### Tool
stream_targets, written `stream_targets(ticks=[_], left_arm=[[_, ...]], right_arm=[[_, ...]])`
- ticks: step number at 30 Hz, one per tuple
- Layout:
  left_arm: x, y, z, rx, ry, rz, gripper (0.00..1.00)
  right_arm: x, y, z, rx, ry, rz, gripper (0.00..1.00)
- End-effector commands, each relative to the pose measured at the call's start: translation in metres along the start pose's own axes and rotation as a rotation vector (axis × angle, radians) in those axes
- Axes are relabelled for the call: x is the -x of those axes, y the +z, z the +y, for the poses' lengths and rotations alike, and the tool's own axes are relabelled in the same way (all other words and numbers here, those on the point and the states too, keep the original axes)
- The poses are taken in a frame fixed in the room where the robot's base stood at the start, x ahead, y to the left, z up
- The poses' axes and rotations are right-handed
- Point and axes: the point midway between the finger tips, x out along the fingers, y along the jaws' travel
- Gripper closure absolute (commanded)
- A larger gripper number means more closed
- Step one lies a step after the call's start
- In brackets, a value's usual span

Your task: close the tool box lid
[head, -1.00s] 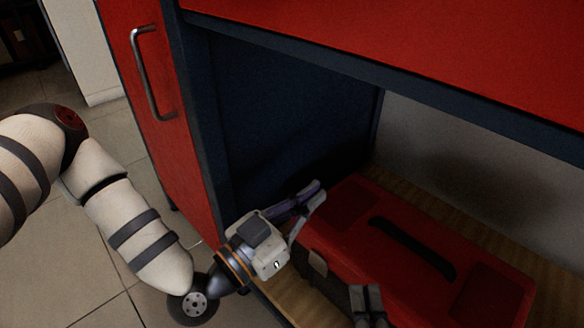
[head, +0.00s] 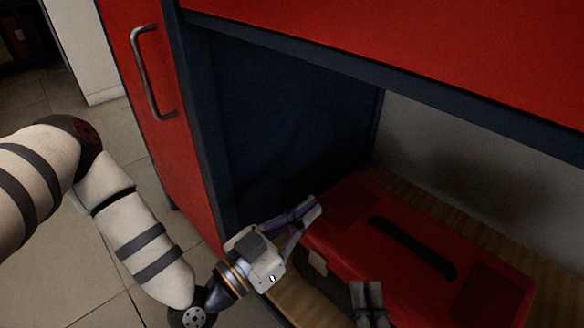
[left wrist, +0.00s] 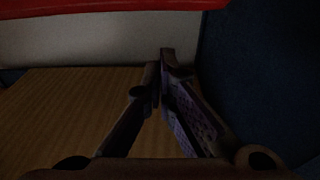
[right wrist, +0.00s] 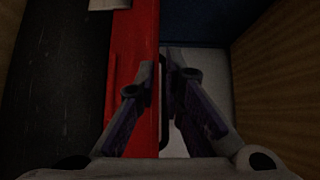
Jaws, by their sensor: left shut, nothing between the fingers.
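The red tool box (head: 345,245) stands on the wooden floor of the cabinet. Its lid, with a black handle (head: 412,248), looks flat and down over the dark body; the far seam is hidden. A light latch (head: 317,263) shows on the front. My left gripper (head: 312,207) is shut and empty at the lid's left end; I cannot tell whether it touches. My right gripper (head: 367,291) is at the box's front edge. Its fingers are close together in the right wrist view (right wrist: 163,68), beside a red strip of the box; any small gap is unclear.
The cabinet's red top front (head: 420,50) and dark lower rail (head: 400,75) overhang the box. A dark side panel (head: 290,120) stands left of it. The red door (head: 150,120) with a metal handle is at the left. Bare shelf (left wrist: 60,110) shows in the left wrist view.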

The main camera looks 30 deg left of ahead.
Motion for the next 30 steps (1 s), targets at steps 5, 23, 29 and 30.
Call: stream_targets(ticks=[5,23,29,30], left_arm=[[0.0,0.001,0.0,0.0,0.0,-0.001,1.0],[0.0,0.001,0.0,0.0,0.0,-0.001,1.0],[0.0,0.001,0.0,0.0,0.0,-0.001,1.0],[0.0,0.001,0.0,0.0,0.0,-0.001,1.0]], right_arm=[[0.0,0.0,0.001,0.0,0.0,0.0,0.71],[-0.001,-0.001,-0.088,0.001,-0.006,-0.001,0.71],[0.006,-0.005,-0.088,0.096,0.033,0.004,0.71],[0.013,-0.008,-0.075,0.186,0.069,0.003,0.71]])
